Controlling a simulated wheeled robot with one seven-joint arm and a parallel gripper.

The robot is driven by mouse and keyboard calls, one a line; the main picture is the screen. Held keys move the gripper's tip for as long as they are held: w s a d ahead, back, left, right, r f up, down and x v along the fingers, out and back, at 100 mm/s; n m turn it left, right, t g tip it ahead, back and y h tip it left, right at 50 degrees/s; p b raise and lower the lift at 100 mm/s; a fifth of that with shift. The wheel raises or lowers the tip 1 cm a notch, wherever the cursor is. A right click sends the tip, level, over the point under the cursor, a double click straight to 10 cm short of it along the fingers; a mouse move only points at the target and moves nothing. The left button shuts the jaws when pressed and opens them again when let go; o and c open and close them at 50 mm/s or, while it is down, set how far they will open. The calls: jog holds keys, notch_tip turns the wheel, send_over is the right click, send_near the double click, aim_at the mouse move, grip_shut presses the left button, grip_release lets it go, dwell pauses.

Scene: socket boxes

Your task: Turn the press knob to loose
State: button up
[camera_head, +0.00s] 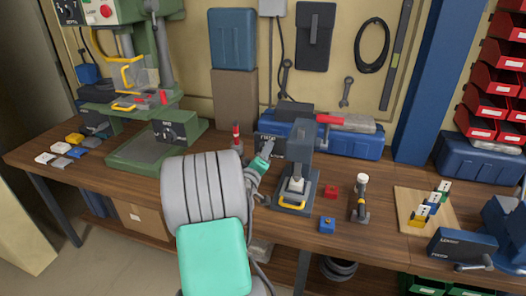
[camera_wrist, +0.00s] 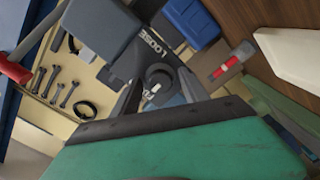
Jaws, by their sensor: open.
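The press (camera_head: 300,160) is a dark grey column on a base on the bench, right of centre in the head view. A dark plate (camera_head: 270,146) with small lettering is on its left side. In the wrist view the press body (camera_wrist: 105,30) carries the word LOOSE. A dark round knob (camera_wrist: 160,70) shows just below that word. My gripper (camera_wrist: 161,86) is open, with its dark fingers on either side of the knob; I cannot tell whether they touch it. In the head view my gripper (camera_head: 262,164) is at the press's left side, and the knob's pointer direction is unclear.
A red-topped marker post (camera_head: 237,137) stands left of my gripper. A green drill press (camera_head: 140,140) is further left. A blue toolbox (camera_head: 345,142) lies behind. Red and blue blocks (camera_head: 327,225) and a small upright tool (camera_head: 360,198) stand to the right.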

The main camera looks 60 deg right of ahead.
grip_shut()
dwell(0.5)
